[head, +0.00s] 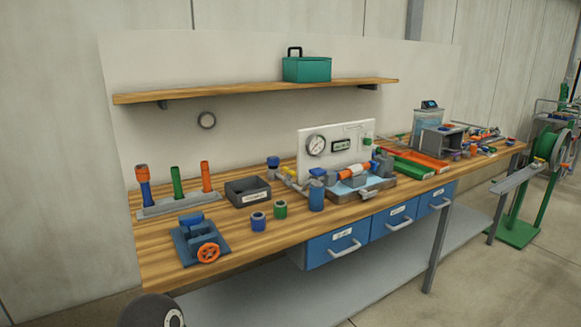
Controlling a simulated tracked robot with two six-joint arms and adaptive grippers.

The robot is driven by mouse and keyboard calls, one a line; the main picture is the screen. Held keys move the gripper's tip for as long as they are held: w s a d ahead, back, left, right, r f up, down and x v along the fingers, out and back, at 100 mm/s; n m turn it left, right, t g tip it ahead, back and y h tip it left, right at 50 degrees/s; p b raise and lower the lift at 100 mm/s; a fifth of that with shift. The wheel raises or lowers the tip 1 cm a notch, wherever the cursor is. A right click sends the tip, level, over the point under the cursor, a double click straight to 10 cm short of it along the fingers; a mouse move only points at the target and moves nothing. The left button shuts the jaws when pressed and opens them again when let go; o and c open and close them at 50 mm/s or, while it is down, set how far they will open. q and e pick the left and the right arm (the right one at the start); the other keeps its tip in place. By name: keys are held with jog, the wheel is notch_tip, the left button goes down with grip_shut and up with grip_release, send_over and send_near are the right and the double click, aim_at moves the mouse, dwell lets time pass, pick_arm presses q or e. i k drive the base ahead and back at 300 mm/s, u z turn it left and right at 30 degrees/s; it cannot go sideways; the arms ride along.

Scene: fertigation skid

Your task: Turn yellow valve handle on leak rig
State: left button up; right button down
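The leak rig stands on the wooden bench at the middle of the view. It has a white panel (308,167) with a round gauge (316,145) and a small display (341,146). In front of the panel, pipe parts in blue, grey and orange sit over a shallow tray (376,190). A small yellowish part (291,172) shows at the left of the rig, beside the panel's lower left edge. It is too small to tell whether it is the valve handle or how it is turned. Neither gripper is in view.
On the bench's left are a rack (172,208) of coloured pipes, a blue vise (194,239) with an orange handwheel and a dark bin (235,192). Loose fittings (280,210) and a blue cup (317,197) stand near the front edge. Red and green trays (417,161) lie right.

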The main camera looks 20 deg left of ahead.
aim_at(289, 173)
jog(key=i, duration=0.95)
